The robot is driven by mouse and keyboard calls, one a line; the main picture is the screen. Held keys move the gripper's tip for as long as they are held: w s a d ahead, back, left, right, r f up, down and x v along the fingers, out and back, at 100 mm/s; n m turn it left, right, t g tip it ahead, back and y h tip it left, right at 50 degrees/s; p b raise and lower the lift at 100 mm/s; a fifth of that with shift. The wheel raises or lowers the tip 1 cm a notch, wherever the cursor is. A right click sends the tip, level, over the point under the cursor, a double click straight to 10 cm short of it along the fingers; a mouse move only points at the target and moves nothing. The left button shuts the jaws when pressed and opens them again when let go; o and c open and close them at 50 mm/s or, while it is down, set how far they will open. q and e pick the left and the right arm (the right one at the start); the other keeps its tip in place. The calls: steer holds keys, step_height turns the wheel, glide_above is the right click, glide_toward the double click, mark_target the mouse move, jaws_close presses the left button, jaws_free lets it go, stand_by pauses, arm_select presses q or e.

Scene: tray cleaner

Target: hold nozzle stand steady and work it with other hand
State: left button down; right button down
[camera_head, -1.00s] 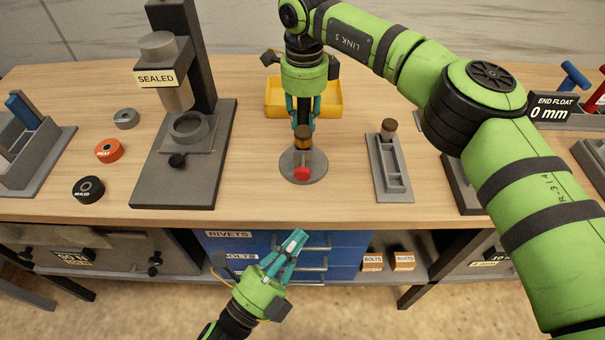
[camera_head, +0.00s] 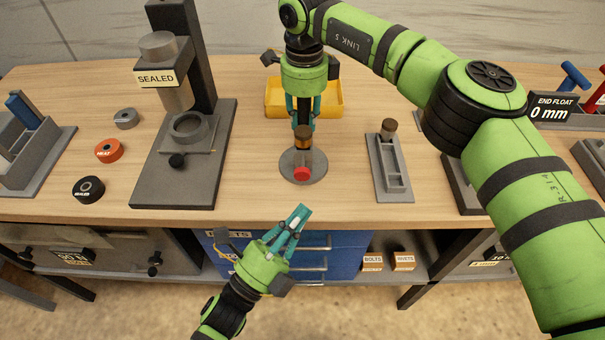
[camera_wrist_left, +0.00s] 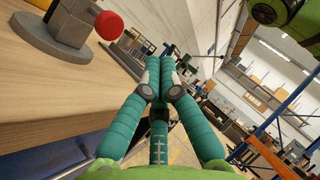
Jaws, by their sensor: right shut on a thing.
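The nozzle stand (camera_head: 318,168) has a round grey base, an upright post with a brown top and a red knob facing front. It stands upright near the front middle of the bench. My right gripper (camera_head: 303,122) points down from above and is shut on the top of the stand, whose gripped part is partly hidden by the fingers. My left gripper (camera_head: 302,213) is in front of the bench's front edge, below the stand in the head view, with its fingers together and empty. The left wrist view shows the red knob (camera_wrist_left: 109,25) at upper left, apart from the left fingertips (camera_wrist_left: 160,68).
A yellow tray (camera_head: 333,100) lies behind the right gripper. A press marked SEALED (camera_head: 184,182) stands to the left, with several rings beside it. A grey holder (camera_head: 391,170) stands to the right. Blue drawers (camera_head: 345,255) sit under the bench. Bare wood surrounds the stand.

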mark_target(307, 175)
arm_select(q)
steer(key=shift+w, duration=2.35)
steer(key=shift+w, duration=0.4)
steer(key=shift+w+a+r, duration=0.1)
steer(key=shift+w+r, duration=0.1)
steer(key=shift+w, duration=0.4)
stand_by(0.6)
steer(key=shift+f, duration=0.1)
steer(key=shift+s+f, duration=0.6)
steer(key=shift+f, duration=0.15)
steer(key=shift+s+r, duration=0.25)
steer(key=shift+s, duration=2.15)
